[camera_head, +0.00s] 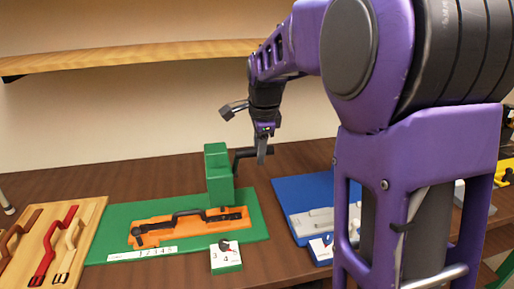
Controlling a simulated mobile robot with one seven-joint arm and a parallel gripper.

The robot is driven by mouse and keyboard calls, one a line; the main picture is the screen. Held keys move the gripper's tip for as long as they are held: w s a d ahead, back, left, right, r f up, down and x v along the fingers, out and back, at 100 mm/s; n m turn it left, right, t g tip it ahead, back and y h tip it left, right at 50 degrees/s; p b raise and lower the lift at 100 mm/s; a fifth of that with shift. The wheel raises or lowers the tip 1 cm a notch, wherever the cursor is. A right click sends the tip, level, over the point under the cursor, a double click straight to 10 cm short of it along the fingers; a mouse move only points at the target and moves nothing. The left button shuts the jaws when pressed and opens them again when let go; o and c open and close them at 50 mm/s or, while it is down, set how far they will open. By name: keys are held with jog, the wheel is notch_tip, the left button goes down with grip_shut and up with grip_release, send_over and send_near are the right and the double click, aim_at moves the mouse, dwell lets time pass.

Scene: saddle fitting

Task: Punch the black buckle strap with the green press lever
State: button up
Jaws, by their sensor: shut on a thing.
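The green press (219,177) stands at the back of a green base board (110,233). Its dark lever (245,154) sticks out to the right of the press top. My gripper (262,158) points down at the lever's outer end and is shut on it; the exact grip is small in view. The black buckle strap (200,214) lies in an orange holder (160,229) on the green board, in front of the press. A green block with a dial (226,257) stands at the board's front edge, beside a white number strip (142,254).
A wooden board (85,215) with red, brown and cream straps lies at left. A blue board (300,188) with grey parts is at right, partly hidden by my purple arm. A wooden shelf (130,57) runs along the wall above.

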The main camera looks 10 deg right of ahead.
jog(key=shift+w+d+r, duration=0.1)
jog(key=shift+w+r, duration=0.2)
jog(key=shift+r, duration=0.1)
jog(key=o, duration=0.7)
jog(key=shift+c, duration=0.2)
jog(key=shift+o, duration=0.7)
jog(key=shift+f, duration=0.15)
jog(key=shift+s, duration=0.1)
jog(key=shift+v, duration=2.9)
